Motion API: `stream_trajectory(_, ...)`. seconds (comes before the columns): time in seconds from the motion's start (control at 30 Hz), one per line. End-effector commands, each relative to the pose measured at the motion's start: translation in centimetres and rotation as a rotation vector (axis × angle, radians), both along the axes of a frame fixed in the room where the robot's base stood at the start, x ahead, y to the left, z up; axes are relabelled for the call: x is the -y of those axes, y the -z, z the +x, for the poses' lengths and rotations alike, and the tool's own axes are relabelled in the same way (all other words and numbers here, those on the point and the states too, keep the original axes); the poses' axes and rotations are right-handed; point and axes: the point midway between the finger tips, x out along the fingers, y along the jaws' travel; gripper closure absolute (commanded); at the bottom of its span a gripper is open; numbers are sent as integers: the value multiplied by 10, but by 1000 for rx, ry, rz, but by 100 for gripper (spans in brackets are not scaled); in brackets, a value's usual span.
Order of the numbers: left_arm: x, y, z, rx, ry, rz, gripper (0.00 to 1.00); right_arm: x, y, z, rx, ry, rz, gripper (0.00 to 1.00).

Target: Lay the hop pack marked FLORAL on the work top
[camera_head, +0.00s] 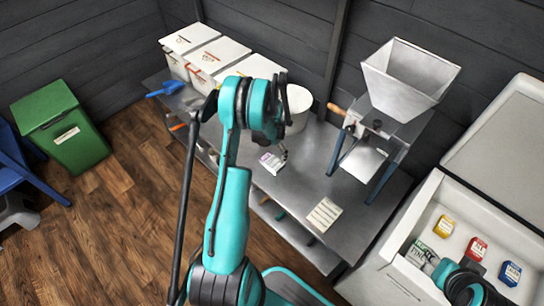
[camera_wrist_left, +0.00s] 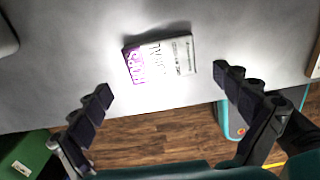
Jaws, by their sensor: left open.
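A hop pack (camera_head: 272,162), white with a purple end, lies flat on the grey work top (camera_head: 318,172), near its front edge. In the left wrist view the pack (camera_wrist_left: 160,60) shows upside-down lettering that seems to read FLORAL. My left gripper (camera_head: 280,146) is just above the pack. In the left wrist view its fingers (camera_wrist_left: 165,82) are spread wide, one on either side of the pack and apart from it, with nothing between them touching. Part of my right arm (camera_head: 466,284) shows at the chest freezer; its fingers cannot be made out.
White lidded bins (camera_head: 218,55) and a white bucket (camera_head: 298,108) stand along the back. A hopper mill (camera_head: 385,110) stands to the right, with a paper card (camera_head: 324,214) in front. The open freezer (camera_head: 408,277) holds several packs, including a green one (camera_head: 420,253). A green bin (camera_head: 68,130) stands left.

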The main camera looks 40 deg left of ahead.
Motion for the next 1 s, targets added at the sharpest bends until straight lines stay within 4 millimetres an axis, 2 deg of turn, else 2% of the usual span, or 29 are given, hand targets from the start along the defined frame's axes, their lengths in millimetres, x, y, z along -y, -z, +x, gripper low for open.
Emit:
stream_trajectory(0.03, 0, -16, 0, 0, 0, 0, 0, 0, -8, 0, 0, 0, 0, 60)
stream_trajectory(0.1, 0, -30, 0, 0, 0, 0, 0, 0, -13, 0, 0, 0, 0, 60)
stream_trajectory(0.2, 0, -46, 0, 0, 0, 0, 0, 0, -18, 0, 0, 0, 0, 60)
stream_trajectory(0.37, 1, -61, 0, 1, 6, 1, 0, 0, -22, 0, 0, 0, 0, 60)
stream_trajectory(0.47, 8, -77, 2, 14, 78, 8, 0, 0, -22, 0, 0, 0, 0, 60)
stream_trajectory(0.57, 27, -110, 5, 44, 263, 28, 0, 0, -22, 0, 0, 0, 0, 60)
stream_trajectory(0.7, 69, -175, 1, 105, 667, 92, 0, 0, -22, 0, 0, 0, 0, 60)
stream_trajectory(0.77, 88, -201, -5, 128, 854, 127, 0, 0, -22, 0, 0, 0, 0, 60)
stream_trajectory(0.9, 132, -252, -27, 170, 1287, 228, 0, 0, -22, 0, 0, 0, 0, 60)
stream_trajectory(1.0, 163, -280, -49, 188, 1592, 315, 0, 0, -22, 0, 0, 0, 0, 60)
